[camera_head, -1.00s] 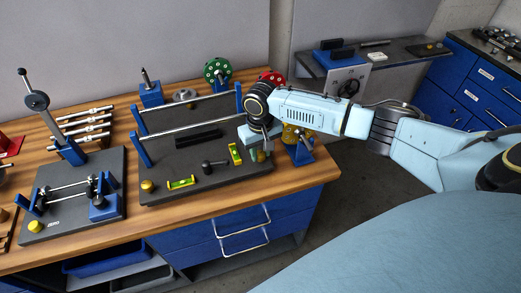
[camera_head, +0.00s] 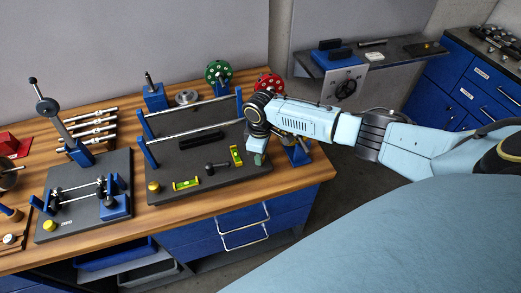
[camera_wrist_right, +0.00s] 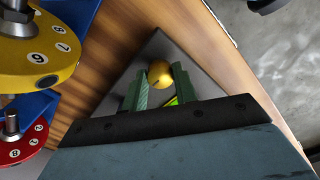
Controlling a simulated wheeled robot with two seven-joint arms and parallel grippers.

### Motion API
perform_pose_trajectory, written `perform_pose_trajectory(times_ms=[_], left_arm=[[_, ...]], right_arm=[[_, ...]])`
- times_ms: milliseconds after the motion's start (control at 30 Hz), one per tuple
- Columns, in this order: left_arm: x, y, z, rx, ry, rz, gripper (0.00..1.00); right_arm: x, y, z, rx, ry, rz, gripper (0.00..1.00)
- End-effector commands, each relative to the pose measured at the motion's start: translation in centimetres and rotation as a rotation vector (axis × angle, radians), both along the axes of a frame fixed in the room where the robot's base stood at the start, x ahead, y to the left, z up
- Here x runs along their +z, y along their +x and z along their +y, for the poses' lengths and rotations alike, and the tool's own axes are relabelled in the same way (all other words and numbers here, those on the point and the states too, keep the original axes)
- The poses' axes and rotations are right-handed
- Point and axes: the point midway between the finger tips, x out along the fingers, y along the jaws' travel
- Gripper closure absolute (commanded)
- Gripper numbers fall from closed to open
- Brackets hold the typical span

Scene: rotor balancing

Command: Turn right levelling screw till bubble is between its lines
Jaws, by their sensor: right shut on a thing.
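My right gripper (camera_head: 256,160) points down at the plate's right corner. In the right wrist view its fingers are shut on the round brass right levelling screw (camera_wrist_right: 160,73). The head view hides this screw behind the gripper. A left brass screw (camera_head: 153,187) stands at the front left corner. My left gripper is not in view.
A black-handled tool (camera_head: 216,165) and a dark bar (camera_head: 201,140) lie on the plate. Green (camera_head: 218,73) and red (camera_head: 269,84) numbered discs stand behind it. A yellow numbered disc (camera_wrist_right: 40,55) is close beside my gripper. Another fixture plate (camera_head: 85,222) lies to the left.

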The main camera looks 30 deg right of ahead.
Motion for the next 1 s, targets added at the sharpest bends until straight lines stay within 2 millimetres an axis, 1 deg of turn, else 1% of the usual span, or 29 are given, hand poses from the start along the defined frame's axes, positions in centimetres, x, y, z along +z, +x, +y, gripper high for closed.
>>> perform_pose_trajectory(times_ms=[33, 300, 500, 700, 1000], left_arm=[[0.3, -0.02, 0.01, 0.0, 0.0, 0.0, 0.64], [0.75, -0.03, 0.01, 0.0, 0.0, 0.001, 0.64], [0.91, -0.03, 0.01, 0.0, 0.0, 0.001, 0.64], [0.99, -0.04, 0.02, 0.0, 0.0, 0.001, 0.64], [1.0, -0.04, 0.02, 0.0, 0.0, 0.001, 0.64]], right_arm=[[0.29, 0.14, 0.01, 0.039, 0.001, -0.003, 0.94], [0.25, 0.22, -0.04, 0.242, 0.0, -0.004, 0.94], [0.24, 0.25, -0.02, 0.338, 0.001, -0.004, 0.94], [0.24, 0.27, -0.02, 0.387, 0.0, -0.004, 0.94], [0.25, 0.3, -0.01, 0.401, 0.001, -0.005, 0.94]])
